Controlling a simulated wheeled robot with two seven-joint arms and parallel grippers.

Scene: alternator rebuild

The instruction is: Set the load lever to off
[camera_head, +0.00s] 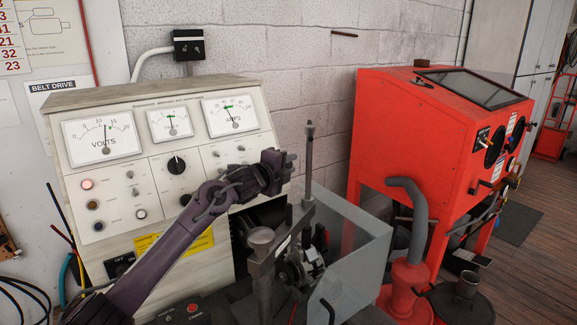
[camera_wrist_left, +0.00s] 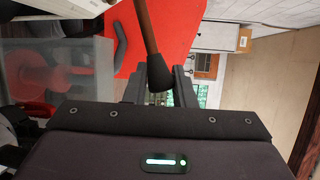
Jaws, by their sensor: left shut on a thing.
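My left gripper (camera_head: 281,166) is in front of the right part of the pale instrument console (camera_head: 150,220), below the amps dial. In the left wrist view, a brown rod with a dark rounded knob, which I take for the load lever (camera_wrist_left: 147,29), comes down from the top edge. Its knob lies at the jaws of my left gripper (camera_wrist_left: 172,88), which are shut on it. In the head view the gripper covers that spot, so the lever cannot be made out there. My right gripper is not in view.
A grey upright post (camera_head: 309,160) stands close to the right of my left gripper. Beyond it are a clear guard box (camera_head: 355,240), a red blasting cabinet (camera_head: 425,145) and a red vacuum (camera_head: 405,285).

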